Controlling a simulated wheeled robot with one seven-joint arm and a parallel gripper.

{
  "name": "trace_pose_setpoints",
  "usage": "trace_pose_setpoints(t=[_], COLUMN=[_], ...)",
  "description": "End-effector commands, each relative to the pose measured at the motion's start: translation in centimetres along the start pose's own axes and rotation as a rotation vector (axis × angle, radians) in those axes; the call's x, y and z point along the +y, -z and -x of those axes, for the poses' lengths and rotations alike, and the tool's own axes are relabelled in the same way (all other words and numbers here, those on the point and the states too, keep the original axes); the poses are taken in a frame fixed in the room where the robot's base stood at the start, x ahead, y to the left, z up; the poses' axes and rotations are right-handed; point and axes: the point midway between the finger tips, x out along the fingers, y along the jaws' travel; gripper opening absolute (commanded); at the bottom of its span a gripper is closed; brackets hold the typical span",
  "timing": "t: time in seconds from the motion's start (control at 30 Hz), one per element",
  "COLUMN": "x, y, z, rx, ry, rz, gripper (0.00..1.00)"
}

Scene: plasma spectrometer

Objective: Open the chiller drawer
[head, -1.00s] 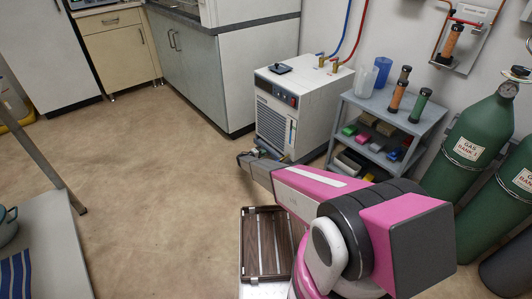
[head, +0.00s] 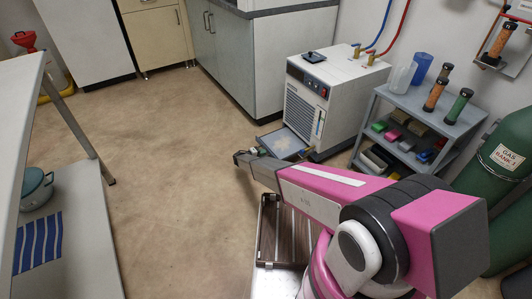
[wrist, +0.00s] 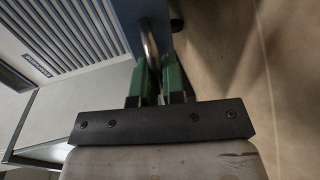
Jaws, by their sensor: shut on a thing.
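The chiller (head: 304,112) is a white box with a vented front, standing on the floor by the wall; its vents also fill the upper left of the wrist view (wrist: 70,35). Its low drawer (head: 283,143) sticks out from the base, with a pale flat top showing. In the wrist view a curved metal handle (wrist: 150,42) stands on the blue drawer front (wrist: 129,20). My gripper (wrist: 156,72), with green fingers, is shut on this handle. In the head view my gripper (head: 256,151) is at the drawer's front edge, and my arm hides part of the drawer.
A grey shelf cart (head: 440,118) with bottles and colored blocks stands right of the chiller. Green gas cylinders (head: 508,150) are farther right. Grey cabinets (head: 240,60) are behind. A table (head: 85,215) is at the left. Open floor (head: 165,150) lies between.

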Motion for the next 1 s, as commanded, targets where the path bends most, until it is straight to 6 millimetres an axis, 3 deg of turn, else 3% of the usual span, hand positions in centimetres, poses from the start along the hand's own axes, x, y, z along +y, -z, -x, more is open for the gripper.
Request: trace_pose_setpoints(t=[0.3, 0.33, 0.4, 0.77, 1.0], x=[0.2, 0.2, 0.2, 0.1, 0.1], y=[0.0, 0.0, 0.0, 0.0, 0.0], z=[0.1, 0.1, 0.1, 0.6, 4.3], rx=[-0.001, -0.001, 0.0, 0.001, 0.003], ry=[-0.004, -0.004, -0.003, -0.001, -0.002], rz=[0.0, 0.0, 0.0, 0.0, 0.0], gripper=[0.0, 0.17, 0.34, 0.34, 0.34])
